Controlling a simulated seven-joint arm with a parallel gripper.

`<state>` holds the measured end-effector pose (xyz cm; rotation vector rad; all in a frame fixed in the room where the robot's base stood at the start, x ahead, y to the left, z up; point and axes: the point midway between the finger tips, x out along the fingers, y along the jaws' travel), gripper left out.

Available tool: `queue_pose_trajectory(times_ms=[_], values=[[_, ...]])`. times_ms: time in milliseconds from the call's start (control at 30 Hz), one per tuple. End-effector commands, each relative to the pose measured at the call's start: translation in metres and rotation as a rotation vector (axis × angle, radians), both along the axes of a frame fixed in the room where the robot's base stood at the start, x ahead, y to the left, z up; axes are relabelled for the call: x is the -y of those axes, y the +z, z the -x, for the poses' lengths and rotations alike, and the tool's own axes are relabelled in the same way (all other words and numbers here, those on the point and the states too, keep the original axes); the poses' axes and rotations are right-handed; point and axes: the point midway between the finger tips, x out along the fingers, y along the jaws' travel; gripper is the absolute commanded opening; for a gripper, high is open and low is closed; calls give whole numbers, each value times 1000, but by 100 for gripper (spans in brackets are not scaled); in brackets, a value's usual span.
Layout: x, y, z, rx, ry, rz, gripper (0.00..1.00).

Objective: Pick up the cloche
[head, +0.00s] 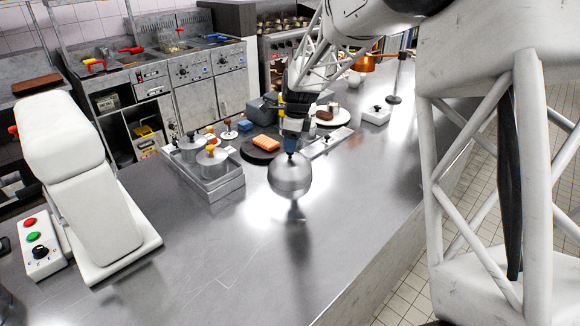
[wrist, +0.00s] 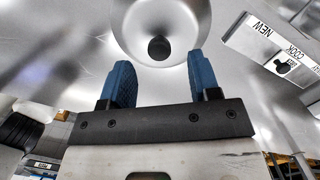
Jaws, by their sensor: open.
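The cloche (head: 290,180) is a shiny silver dome with a dark knob on top, standing on the steel counter in the head view. In the wrist view the dome (wrist: 190,18) fills the top middle, and its dark knob (wrist: 159,47) shows between the lines of the two blue fingers. My gripper (head: 290,146) is right above the dome, pointing down at the knob. In the wrist view my gripper (wrist: 159,60) has its fingers spread apart with nothing held. I cannot tell whether the fingertips are level with the knob.
Behind the cloche are a dark round board (head: 256,155) with an orange food piece and a white plate (head: 340,118) with food. A metal tray (head: 226,186) with lidded pots stands left. A copper lamp (head: 363,64) hangs behind. The counter (head: 225,265) in front is clear.

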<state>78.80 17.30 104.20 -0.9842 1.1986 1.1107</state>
Motion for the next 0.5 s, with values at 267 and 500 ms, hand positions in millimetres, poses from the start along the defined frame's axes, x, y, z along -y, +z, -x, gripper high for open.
queue_pose_trajectory(times_ms=[267,500], values=[[-5,-31,0,-1,0,1,57],[-6,-42,-1,0,0,0,57]])
